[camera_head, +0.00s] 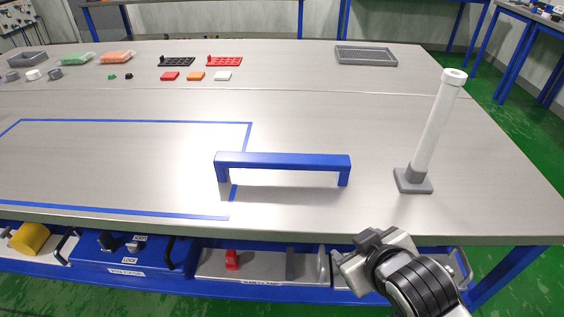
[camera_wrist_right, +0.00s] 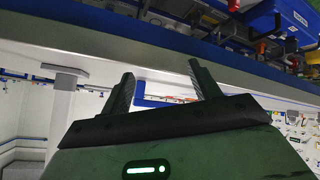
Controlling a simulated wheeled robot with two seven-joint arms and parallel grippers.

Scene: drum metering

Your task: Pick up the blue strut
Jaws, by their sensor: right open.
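The blue strut (camera_head: 283,160), a bar with a short leg at each end, stands on the grey table (camera_head: 330,215) near its front edge. Its left leg stands by the blue tape line. My right gripper (camera_head: 370,246) is at the table's front edge, below and to the right of the strut, apart from it. In the right wrist view, which looks upside down, my right gripper (camera_wrist_right: 160,85) has its two fingers spread with nothing held. Part of the blue strut (camera_wrist_right: 153,101) shows beyond and between the fingers. My left gripper is not in view.
A blue tape outline (camera_head: 130,121) lies on the left. Trays, colored blocks and a grey mesh tray (camera_head: 366,56) are at the back. A shelf with boxes (camera_head: 130,270) is under the front edge.

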